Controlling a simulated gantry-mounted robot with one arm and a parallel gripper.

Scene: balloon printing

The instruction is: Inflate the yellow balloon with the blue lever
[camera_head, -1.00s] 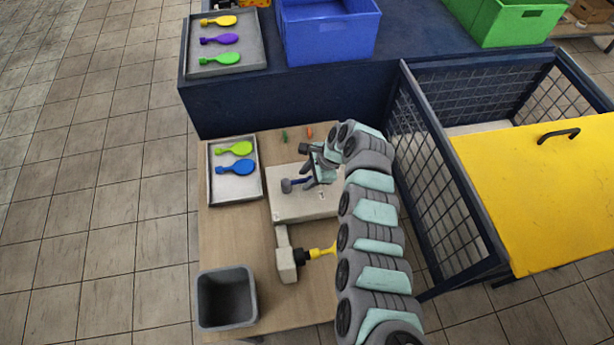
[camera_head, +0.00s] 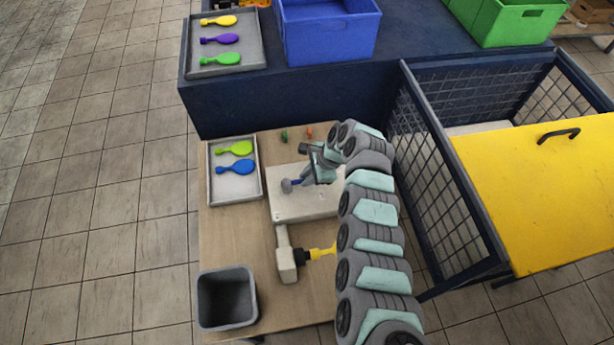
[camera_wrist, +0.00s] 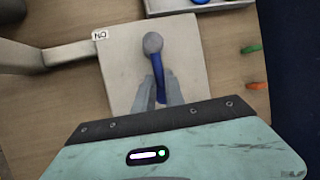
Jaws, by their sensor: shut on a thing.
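The blue lever (camera_wrist: 158,78) with a grey round knob (camera_wrist: 152,42) stands on a pale plate (camera_wrist: 118,75) in the wrist view. My gripper (camera_wrist: 159,92) has one finger on each side of the lever's blue shaft and is shut on it. In the head view the knob (camera_head: 287,186) shows just left of my gripper (camera_head: 300,182). The yellow balloon (camera_head: 323,251) is at the black nozzle (camera_head: 302,256) of the pale pump body (camera_head: 286,264). My arm hides the balloon's right part.
A grey tray (camera_head: 235,194) with a lime and a blue balloon lies left of the plate. A dark bin (camera_head: 226,300) stands at the table's front left. Small green (camera_head: 284,136) and orange (camera_head: 309,132) pieces lie behind the plate. A mesh cage (camera_head: 440,165) stands to the right.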

